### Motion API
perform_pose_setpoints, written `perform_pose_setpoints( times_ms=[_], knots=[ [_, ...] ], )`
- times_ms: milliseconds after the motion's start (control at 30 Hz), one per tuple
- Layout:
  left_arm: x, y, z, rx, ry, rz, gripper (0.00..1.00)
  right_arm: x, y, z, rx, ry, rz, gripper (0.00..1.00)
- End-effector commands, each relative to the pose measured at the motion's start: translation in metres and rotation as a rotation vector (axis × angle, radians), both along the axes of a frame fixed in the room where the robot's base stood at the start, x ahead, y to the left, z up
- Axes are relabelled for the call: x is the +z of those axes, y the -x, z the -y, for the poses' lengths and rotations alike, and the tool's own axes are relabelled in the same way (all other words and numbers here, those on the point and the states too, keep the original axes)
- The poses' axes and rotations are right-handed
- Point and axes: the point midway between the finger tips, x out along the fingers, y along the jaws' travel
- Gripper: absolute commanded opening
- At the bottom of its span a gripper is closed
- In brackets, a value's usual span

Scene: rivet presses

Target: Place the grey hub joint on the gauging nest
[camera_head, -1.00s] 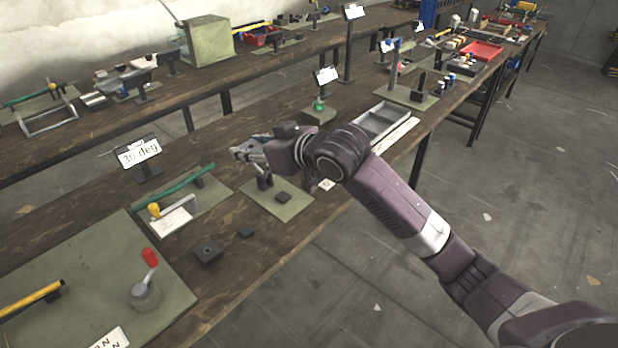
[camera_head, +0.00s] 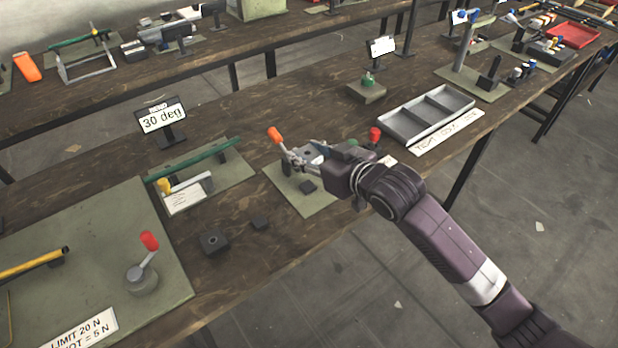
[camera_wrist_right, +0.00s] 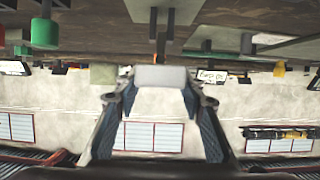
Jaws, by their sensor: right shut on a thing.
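My right gripper (camera_head: 296,160) is above the olive plate (camera_head: 322,208) at the front of the near bench. The wrist view shows its two fingers (camera_wrist_right: 160,80) shut on a light grey block, which I take for the grey hub joint (camera_wrist_right: 160,77). In the head view the gripper mostly hides this piece. A small dark square pad (camera_head: 307,187) lies on the plate below the gripper. I cannot tell for sure which fixture is the gauging nest. My left gripper is not in view.
An orange-handled lever (camera_head: 275,135) and a red knob (camera_head: 375,135) stand close to the gripper. A dark block with a hole (camera_head: 212,243) and a smaller one (camera_head: 260,223) lie left. A grey divided tray (camera_head: 428,117) is right. A "30 deg" sign (camera_head: 162,120) stands behind.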

Motion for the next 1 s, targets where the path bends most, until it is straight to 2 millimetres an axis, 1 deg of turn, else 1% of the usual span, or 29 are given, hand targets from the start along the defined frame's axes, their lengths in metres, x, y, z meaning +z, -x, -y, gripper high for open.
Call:
perform_pose_setpoints(
  times_ms=[33, 100, 200, 267, 367, 500, 567, 700, 900, 1000],
  knots=[
    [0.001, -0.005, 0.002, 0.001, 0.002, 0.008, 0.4, -0.013, 0.001, 0.0, 0.0, 0.001, -0.005, 0.13],
    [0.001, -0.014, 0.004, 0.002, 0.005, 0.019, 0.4, -0.027, 0.001, 0.0, 0.0, 0.0, -0.004, 0.13],
    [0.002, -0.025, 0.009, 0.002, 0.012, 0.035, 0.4, -0.038, 0.0, 0.0, 0.0, 0.0, -0.001, 0.13],
    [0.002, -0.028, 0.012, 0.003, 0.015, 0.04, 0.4, -0.041, 0.0, 0.0, 0.001, -0.002, 0.0, 0.13],
    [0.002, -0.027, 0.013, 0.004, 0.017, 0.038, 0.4, -0.052, 0.0, 0.0, 0.0, -0.001, -0.003, 0.13],
    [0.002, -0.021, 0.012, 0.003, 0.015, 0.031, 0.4, -0.074, 0.0, 0.0, 0.0, 0.001, -0.003, 0.13],
    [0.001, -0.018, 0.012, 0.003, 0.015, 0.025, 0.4, -0.081, 0.0, 0.0, 0.0, 0.0, -0.002, 0.13],
    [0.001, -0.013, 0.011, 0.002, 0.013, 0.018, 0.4, -0.086, 0.0, -0.001, 0.001, -0.001, 0.001, 0.13],
    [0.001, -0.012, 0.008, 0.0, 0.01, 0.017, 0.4, -0.086, 0.0, -0.001, 0.001, -0.001, 0.001, 0.13],
    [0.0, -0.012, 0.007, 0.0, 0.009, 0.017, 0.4, -0.089, 0.0, 0.0, 0.001, -0.002, 0.0, 0.13]
  ],
)
